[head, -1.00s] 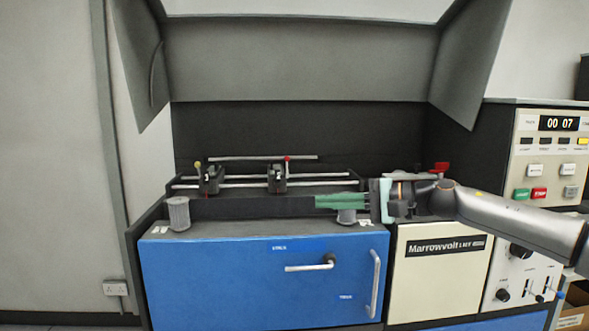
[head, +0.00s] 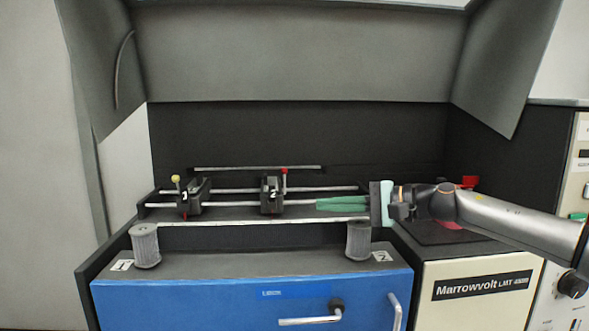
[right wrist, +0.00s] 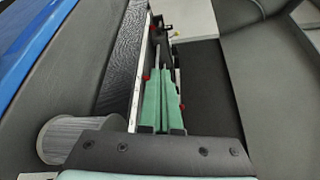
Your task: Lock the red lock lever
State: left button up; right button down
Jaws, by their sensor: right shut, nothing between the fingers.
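A thin lever with a red knob (head: 284,170) stands upright on the carriage marked 2 (head: 270,193), on the rails in the machine's bay. A second red handle (head: 470,182) sits farther right on the machine, partly behind my right arm; I cannot tell which is the lock lever. My right gripper (head: 318,204) has green fingers, shut and empty. It points left across the rails, a little right of carriage 2 and apart from it. The shut fingers also show in the right wrist view (right wrist: 160,70), with small red parts nearby. My left gripper is out of view.
A carriage with a yellow knob (head: 175,179) stands left on the rails. Two grey ribbed cylinders (head: 145,246) (head: 358,240) stand on the front ledge above the blue door (head: 220,305). A grey hood (head: 300,55) overhangs the bay.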

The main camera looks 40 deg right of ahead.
aim_at(285, 171)
jog(key=i+l, duration=0.7)
jog(key=l, duration=0.2)
